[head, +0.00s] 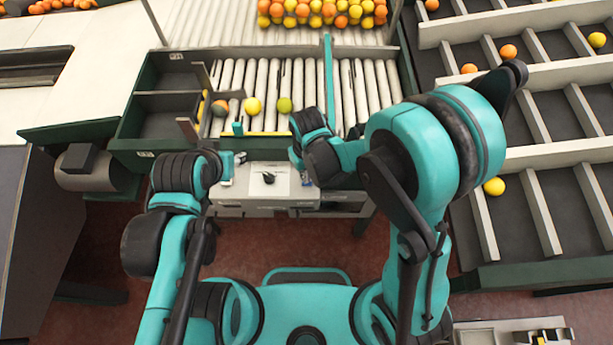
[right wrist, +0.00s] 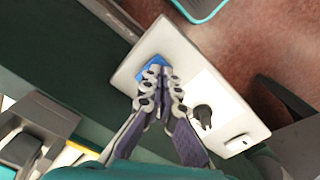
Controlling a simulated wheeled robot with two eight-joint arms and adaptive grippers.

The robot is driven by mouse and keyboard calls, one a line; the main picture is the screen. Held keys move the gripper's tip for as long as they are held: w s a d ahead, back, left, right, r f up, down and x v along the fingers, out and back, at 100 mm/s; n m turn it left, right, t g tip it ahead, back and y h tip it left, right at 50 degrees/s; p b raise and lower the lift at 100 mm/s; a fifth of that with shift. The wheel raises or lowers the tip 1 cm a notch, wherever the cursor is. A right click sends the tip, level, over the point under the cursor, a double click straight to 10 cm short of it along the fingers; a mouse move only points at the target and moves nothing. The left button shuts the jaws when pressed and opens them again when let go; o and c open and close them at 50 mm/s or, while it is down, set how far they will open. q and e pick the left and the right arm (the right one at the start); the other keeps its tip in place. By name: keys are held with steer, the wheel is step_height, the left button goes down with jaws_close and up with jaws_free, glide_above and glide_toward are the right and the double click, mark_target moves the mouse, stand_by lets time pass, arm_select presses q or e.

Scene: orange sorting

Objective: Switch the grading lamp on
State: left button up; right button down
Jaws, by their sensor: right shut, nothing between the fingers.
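A pale control panel (head: 268,182) sits at the front of the roller table, and also shows in the right wrist view (right wrist: 205,95). It carries a blue control (right wrist: 152,64), a black knob (right wrist: 203,116) and a small white switch (right wrist: 238,143). My right gripper (right wrist: 162,84) is shut and empty, with its fingertips at the blue control and partly covering it; I cannot tell whether they touch. In the head view its fingertips are hard to make out. My left gripper (head: 236,168) is by the panel's left side, its opening unclear. I cannot pick out the lamp itself.
Several oranges and yellow fruit lie on the rollers (head: 345,95) and at the back. Dark bins (head: 165,115) stand at the left of the rollers. Sloped sorting lanes (head: 555,185) fill the right side. Red floor (head: 270,240) is open below the panel.

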steer(key=shift+f+b, duration=1.1)
steer(key=shift+b, duration=0.05)
stand_by(0.5)
steer(key=shift+r+p, duration=2.45)
steer(key=shift+r, duration=1.15)
steer(key=shift+f, duration=0.1)
